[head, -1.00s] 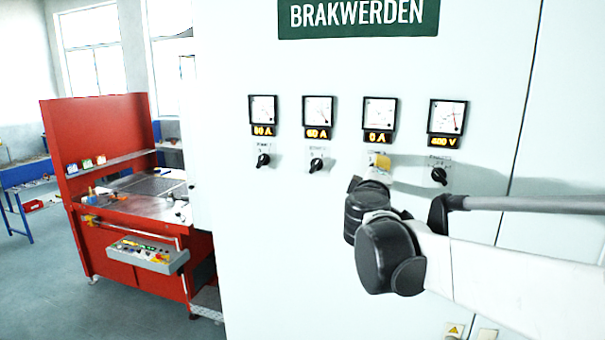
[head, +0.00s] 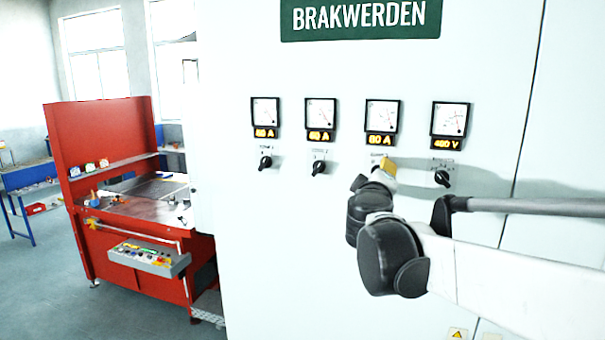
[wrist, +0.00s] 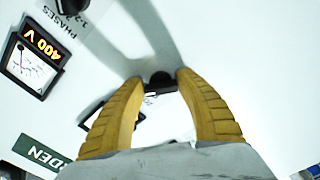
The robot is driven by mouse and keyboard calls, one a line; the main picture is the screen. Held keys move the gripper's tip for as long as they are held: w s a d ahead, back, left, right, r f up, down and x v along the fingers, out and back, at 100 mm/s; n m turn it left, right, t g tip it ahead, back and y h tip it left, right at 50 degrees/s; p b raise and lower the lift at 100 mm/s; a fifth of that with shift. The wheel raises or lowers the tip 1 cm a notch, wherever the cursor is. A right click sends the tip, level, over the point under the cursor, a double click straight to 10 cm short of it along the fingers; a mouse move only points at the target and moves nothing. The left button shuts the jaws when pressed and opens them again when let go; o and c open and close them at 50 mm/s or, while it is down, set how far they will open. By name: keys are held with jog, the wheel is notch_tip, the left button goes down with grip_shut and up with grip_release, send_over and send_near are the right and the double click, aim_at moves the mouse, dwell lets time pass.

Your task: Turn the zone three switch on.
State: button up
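The zone three switch sits under the third meter (head: 382,116) on the pale cabinet; its lit readout (head: 381,140) shows 60 A. In the head view my gripper (head: 388,164) hides its knob. In the wrist view the black knob (wrist: 161,79) lies between the two yellow fingertips, which stand a little apart from it. My gripper also shows in the wrist view (wrist: 160,78), open around the knob. The knob's exact angle is hard to tell.
Two more black switches, zone one (head: 265,163) and zone two (head: 319,168), sit to the left, and the phases switch (head: 442,178) sits close on the right. A red machine (head: 130,250) stands at the left.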

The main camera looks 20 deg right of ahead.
jog(key=o, duration=0.3)
jog(key=v, duration=1.2)
jog(key=s+a+f+m+g+y+b, duration=0.2)
jog(key=s+f+b, duration=0.2)
jog(key=f+b, duration=0.85)
jog(key=s+a+f+m+g+y+b, duration=0.15)
jog(key=s+f+b, duration=0.4)
jog(key=f, duration=1.45)
jog(key=s+a+f+m+g+y+b, duration=0.1)
jog(key=s+f+g+y+b, duration=0.2)
jog(key=f+b, duration=1)
jog(key=s+a+f+y+b, duration=0.1)
jog(key=a+f, duration=0.1)
jog(key=f, duration=0.3)
jog(key=s+a+f+g+y+b, duration=0.1)
jog(key=s+a+f, duration=0.1)
jog(key=f, duration=0.3)
jog(key=s+a+f+y+b, duration=0.1)
jog(key=a+f+b, duration=0.1)
jog(key=f, duration=0.3)
jog(key=shift+s+a+f+m+g+y, duration=0.15)
jog(key=shift+a, duration=0.25)
jog(key=shift+s+a+f+m+g+y, duration=0.1)
jog(key=shift+s+a+f, duration=0.1)
jog(key=shift+a, duration=0.15)
